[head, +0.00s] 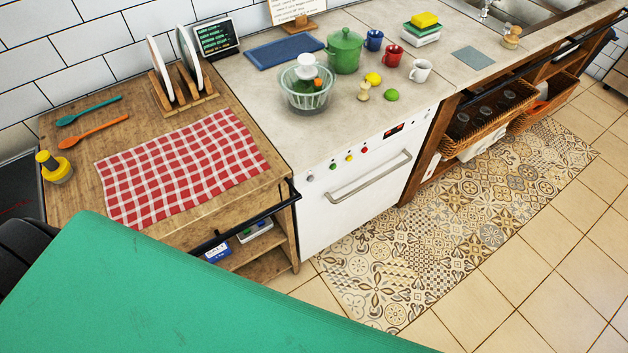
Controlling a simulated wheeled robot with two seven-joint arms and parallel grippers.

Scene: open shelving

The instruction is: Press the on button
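The white oven front (345,222) under the counter carries a row of small round controls: a grey one (310,178), a green one (333,168), a yellow one (349,158) and a red one (364,150). A small dark display (393,130) with red marks sits to their right. No label on the controls is readable, so I cannot tell which is the on button. Neither of my grippers is in view.
A large green surface (160,290) fills the lower left foreground; I cannot tell what it is. A checked cloth (180,165) lies on the wooden counter. The oven handle (370,178) juts out below the controls. The patterned floor mat (480,210) is clear.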

